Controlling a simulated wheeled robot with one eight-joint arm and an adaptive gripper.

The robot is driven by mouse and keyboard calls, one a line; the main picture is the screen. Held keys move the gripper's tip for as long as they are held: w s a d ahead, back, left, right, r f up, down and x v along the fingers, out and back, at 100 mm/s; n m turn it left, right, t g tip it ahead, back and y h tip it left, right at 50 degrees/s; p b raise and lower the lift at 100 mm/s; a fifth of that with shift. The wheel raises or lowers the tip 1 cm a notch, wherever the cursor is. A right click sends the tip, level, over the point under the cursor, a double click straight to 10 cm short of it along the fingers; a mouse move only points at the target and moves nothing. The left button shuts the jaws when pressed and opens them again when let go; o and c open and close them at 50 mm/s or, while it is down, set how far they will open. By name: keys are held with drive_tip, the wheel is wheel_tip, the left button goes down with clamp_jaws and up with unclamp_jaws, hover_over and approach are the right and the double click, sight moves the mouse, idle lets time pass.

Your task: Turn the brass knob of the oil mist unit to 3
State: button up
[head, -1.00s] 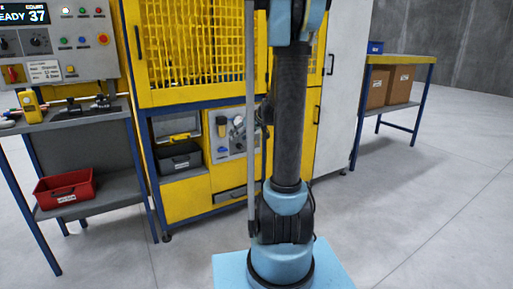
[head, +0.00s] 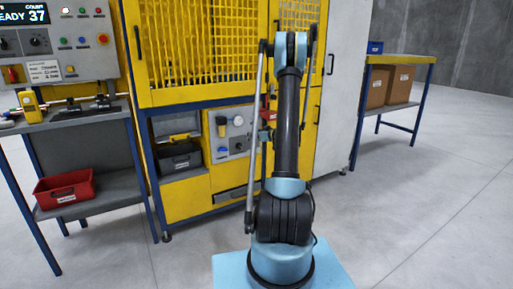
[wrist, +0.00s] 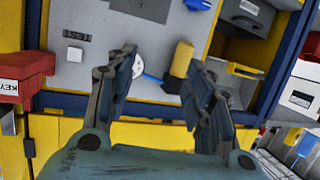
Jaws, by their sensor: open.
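The grey panel of the oil mist unit (head: 236,135) is set into the lower part of the yellow machine, left of my arm in the head view. It also shows, turned upside down, in the wrist view (wrist: 110,40). It carries a yellow bowl (wrist: 181,59) and a white round gauge (wrist: 137,66). I cannot make out the brass knob or its setting clearly. My gripper (wrist: 163,60) is open and empty, its fingers spread in front of the panel around the gauge and bowl in the picture. In the head view my arm hides the gripper.
A red box (wrist: 25,75) sits left of the panel in the wrist view. A black case (head: 180,157) stands in the bay beside the panel. A bench (head: 85,125) with a red bin (head: 65,195) is at left, and a table (head: 405,61) with cartons at right.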

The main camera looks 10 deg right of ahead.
drive_tip(key=w+d+f+t, duration=0.2)
drive_tip(key=w+d+f, duration=0.2)
drive_tip(key=d+f, duration=0.2)
drive_tip(key=t+h, duration=0.2)
approach(255, 143)
drive_tip(key=x, duration=0.8)
drive_tip(key=shift+w+d, duration=0.15)
drive_tip(key=shift+w, duration=0.05)
drive_tip(key=c, duration=1.1)
